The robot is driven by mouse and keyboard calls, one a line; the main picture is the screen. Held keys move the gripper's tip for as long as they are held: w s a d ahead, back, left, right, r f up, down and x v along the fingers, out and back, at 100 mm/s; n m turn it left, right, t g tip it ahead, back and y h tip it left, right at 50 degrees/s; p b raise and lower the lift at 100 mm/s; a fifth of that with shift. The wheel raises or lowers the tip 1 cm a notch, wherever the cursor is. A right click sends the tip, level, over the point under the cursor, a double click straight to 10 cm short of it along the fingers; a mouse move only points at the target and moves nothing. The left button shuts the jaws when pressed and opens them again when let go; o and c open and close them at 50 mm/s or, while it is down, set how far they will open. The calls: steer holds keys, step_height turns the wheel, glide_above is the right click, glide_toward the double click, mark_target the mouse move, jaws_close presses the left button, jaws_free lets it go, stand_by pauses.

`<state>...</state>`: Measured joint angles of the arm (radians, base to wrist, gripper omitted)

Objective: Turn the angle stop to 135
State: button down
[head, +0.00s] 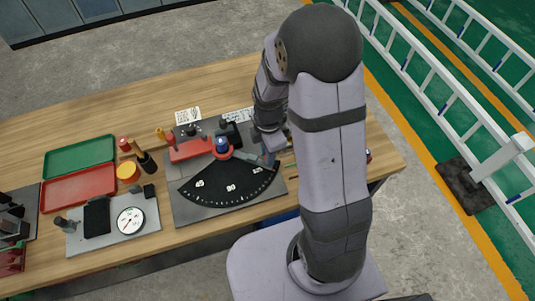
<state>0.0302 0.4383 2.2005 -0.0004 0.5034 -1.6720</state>
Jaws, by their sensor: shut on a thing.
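The angle stop is a black fan-shaped dial (228,183) on a grey plate (190,213), with marks reading 45, 90 and what looks like 135. Its pivot carries a blue knob (222,144). A grey pointer arm (246,156) runs from the pivot to the right, toward the 135 side. My gripper (270,158) is at the outer end of this arm, shut on it. My own arm partly hides the right side of the dial, and the fingertips are small here. I cannot tell the exact angle.
To the left are a dial gauge (131,220), a green tray (80,155), a red tray (78,188) and a yellow roll (128,172). A red block (190,150) stands behind the dial. The wooden table (120,107) is clear at its back.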

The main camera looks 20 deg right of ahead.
steer(key=c, duration=1.6)
jaws_free()
steer(key=shift+r, duration=0.15)
steer(key=shift+r+b, duration=0.8)
steer(key=shift+r, duration=2.75)
